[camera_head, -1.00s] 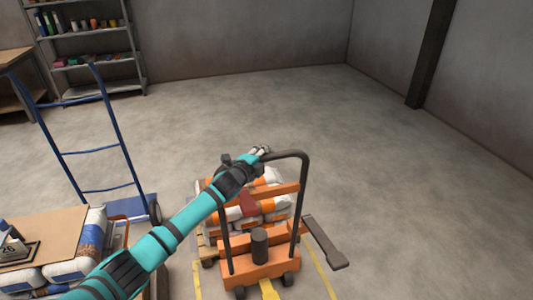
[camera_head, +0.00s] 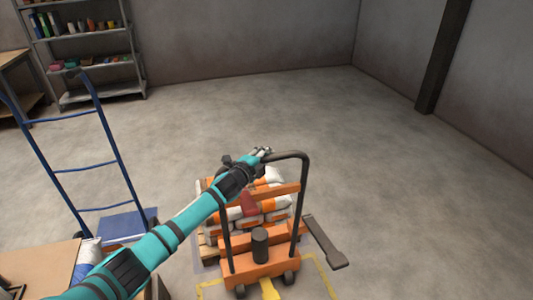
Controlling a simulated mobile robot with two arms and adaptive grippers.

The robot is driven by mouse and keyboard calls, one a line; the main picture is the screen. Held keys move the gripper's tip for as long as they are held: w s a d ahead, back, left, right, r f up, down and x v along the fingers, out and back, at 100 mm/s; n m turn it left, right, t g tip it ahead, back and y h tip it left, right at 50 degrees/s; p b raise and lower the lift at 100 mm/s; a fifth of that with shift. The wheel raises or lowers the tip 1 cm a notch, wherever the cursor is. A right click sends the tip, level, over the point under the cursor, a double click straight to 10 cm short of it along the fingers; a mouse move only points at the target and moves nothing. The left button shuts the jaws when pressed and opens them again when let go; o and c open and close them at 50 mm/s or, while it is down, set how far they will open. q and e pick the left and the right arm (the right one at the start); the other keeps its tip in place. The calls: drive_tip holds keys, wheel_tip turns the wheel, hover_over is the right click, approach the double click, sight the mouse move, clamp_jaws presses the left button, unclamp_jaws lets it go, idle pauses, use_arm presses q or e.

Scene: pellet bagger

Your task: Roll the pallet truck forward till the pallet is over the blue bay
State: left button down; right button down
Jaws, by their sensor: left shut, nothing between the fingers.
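The orange pallet truck (camera_head: 262,271) stands at bottom centre, with its black loop handle (camera_head: 304,200) toward me. The pallet (camera_head: 207,249), mostly hidden behind the truck, bears white and orange bags (camera_head: 268,177) and a dark red item. My left gripper (camera_head: 264,152) is shut at the top left of the handle, with nothing visible between its fingers; contact with the bar is hard to tell. A faint blue-grey floor patch (camera_head: 197,262) shows at the pallet's left; I cannot tell how much of it the pallet covers. My right gripper is out of view.
Yellow floor lines (camera_head: 327,281) run around the truck's near end. A blue hand truck (camera_head: 84,168) stands at the left, near a loaded stack with a cardboard-brown top (camera_head: 40,264). Shelves (camera_head: 102,96) stand at the back left. The floor beyond the pallet is clear up to the walls.

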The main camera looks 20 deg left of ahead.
use_arm(q)
drive_tip(key=c, duration=2)
unclamp_jaws()
drive_tip(key=shift+s+a+f, duration=0.1)
drive_tip(key=shift+a+f, duration=0.1)
drive_tip(key=o, duration=0.4)
drive_tip(key=shift+s+a, duration=0.15)
drive_tip(key=shift+a, duration=0.1)
drive_tip(key=o, duration=0.5)
drive_tip(key=shift+r, duration=0.1)
drive_tip(key=shift+s, duration=0.1)
drive_tip(key=v, duration=1.2)
drive_tip(key=shift+d+r, duration=0.1)
drive_tip(key=shift+r, duration=0.05)
